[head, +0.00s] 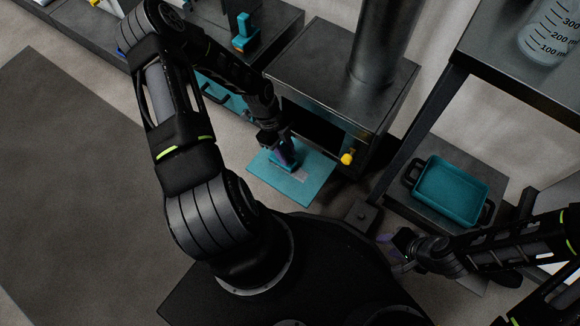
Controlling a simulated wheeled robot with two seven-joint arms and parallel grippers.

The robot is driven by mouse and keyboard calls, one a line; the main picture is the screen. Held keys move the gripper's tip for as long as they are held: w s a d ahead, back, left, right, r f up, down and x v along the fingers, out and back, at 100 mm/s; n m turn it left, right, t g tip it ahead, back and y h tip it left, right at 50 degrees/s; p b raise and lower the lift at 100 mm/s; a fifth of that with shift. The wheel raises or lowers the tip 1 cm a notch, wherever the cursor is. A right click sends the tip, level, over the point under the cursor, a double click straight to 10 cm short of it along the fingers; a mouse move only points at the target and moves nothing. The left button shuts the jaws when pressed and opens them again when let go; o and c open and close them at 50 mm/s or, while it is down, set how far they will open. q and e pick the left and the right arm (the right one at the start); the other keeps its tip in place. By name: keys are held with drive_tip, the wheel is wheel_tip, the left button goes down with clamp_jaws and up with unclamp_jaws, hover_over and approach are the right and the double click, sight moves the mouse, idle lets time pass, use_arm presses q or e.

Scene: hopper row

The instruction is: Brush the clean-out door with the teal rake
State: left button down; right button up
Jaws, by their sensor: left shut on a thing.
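The clean-out door (306,190) looks like the flat teal panel lying open below the dark opening of the metal hopper box. A pale patch (300,174) shows on it. My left gripper (284,155) is over the door, shut on a teal thing (277,168), seemingly the rake. The gripper hides much of this tool, and I cannot tell whether it touches the door. My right gripper (397,250) is low at the right, near the shelf, away from the door; its jaw opening is unclear.
The metal hopper box (318,74) carries a wide pipe (383,45) and a yellow knob (347,158). A teal tray (452,190) sits on the lower shelf at right, below a measuring beaker (548,40). Another teal handled object (244,35) stands at the back.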

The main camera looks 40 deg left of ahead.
use_arm(q)
drive_tip(key=shift+d, duration=1.9)
drive_tip(key=shift+d, duration=2.25)
drive_tip(key=shift+b, duration=0.3)
drive_tip(key=shift+w+d, duration=0.15)
drive_tip(key=shift+d, duration=0.7)
drive_tip(key=shift+d+b, duration=0.3)
drive_tip(key=shift+d, duration=0.2)
